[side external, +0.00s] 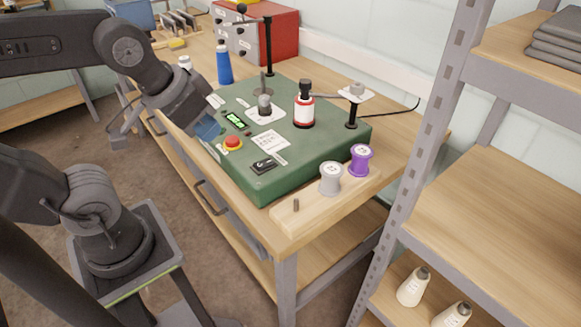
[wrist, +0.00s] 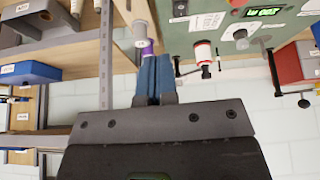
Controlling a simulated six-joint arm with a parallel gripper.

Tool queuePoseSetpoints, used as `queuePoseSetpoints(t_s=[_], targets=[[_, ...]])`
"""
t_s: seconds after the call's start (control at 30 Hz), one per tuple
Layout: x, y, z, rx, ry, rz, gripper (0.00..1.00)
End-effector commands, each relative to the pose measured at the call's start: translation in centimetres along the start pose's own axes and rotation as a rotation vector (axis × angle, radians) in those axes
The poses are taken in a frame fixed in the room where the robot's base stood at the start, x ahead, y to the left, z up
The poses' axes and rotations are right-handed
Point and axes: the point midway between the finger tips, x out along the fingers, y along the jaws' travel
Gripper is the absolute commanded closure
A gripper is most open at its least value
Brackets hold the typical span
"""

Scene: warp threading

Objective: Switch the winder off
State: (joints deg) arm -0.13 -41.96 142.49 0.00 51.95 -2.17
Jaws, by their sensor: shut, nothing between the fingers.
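The winder (side external: 300,150) is a green box on the wooden bench. Its top carries a black rocker switch (side external: 263,166) near the front corner, a red button on a yellow base (side external: 232,143), a lit green display (side external: 235,119) and a grey knob (side external: 264,104). The rocker's position is too small to tell. My gripper (side external: 208,128), with blue fingers, is beside the winder's left edge, behind the red button and apart from the switch. In the wrist view my gripper (wrist: 155,62) is shut and empty; the switch (wrist: 180,8) shows at the top edge.
A red and white spool (side external: 304,110) stands upright on the winder. A grey spool (side external: 330,178) and a purple spool (side external: 360,160) stand on a wooden peg block in front. A blue bottle (side external: 224,65) and red cabinet (side external: 270,30) are farther back. A metal shelf (side external: 500,160) stands right.

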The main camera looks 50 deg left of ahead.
Motion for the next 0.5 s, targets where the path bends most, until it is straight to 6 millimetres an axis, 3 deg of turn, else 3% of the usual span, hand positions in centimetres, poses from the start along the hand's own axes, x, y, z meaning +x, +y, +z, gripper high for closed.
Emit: queuePoseSetpoints(t_s=[0.17, 0.37, 0.5], targets=[[0.1, -0.1, -0.8, -0.072, -0.038, -0.007, 1.00], [1.4, -0.9, -4.9, -0.530, -0.219, -0.085, 1.00], [3.2, -1.8, -8.0, -0.896, -0.341, -0.202, 1.00]])
